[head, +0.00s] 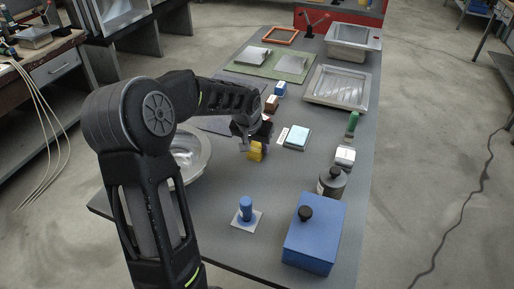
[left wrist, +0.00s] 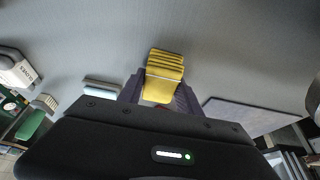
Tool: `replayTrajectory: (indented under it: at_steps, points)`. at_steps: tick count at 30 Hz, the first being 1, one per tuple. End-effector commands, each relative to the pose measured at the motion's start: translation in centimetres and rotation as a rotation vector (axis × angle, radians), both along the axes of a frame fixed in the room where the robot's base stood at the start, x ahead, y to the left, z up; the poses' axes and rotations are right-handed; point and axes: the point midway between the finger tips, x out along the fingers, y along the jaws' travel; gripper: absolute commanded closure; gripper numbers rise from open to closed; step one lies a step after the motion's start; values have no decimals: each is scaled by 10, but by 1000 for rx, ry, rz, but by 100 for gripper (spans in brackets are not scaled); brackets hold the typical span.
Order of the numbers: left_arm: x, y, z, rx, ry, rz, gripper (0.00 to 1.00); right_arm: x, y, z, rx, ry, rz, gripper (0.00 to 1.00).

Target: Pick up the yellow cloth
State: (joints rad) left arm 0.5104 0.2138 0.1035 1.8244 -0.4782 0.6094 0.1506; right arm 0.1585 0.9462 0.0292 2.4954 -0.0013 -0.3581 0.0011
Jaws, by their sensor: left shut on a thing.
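The yellow cloth (head: 256,151) is a small folded bundle near the middle of the grey table in the head view. My left gripper (head: 254,143) reaches down over it from the left and is shut on it. In the left wrist view the cloth (left wrist: 165,72) shows its stacked folds between the dark fingers of the left gripper (left wrist: 160,92). I cannot tell whether the cloth still touches the table. My right gripper is in neither view.
A metal bowl (head: 190,153) stands left of the cloth, partly behind my arm. A light blue block (head: 297,138) lies to its right. A blue box (head: 314,232), a dark jar (head: 331,181) and a blue-handled stamp (head: 246,209) stand nearer. Metal trays (head: 338,87) are farther back.

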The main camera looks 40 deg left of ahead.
Motion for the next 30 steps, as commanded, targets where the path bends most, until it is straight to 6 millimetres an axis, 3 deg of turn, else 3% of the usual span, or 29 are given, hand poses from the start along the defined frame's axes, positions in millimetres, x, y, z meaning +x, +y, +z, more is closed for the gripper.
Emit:
replayTrajectory:
  at_steps: [8, 21, 30]
  points:
    - [1, 0, 18, 2, -4, 0, 98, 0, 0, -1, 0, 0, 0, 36]
    - [1, 0, 94, 1, -3, 0, 98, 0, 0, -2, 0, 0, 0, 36]
    - [0, 0, 100, 0, 0, 0, 98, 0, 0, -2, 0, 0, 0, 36]
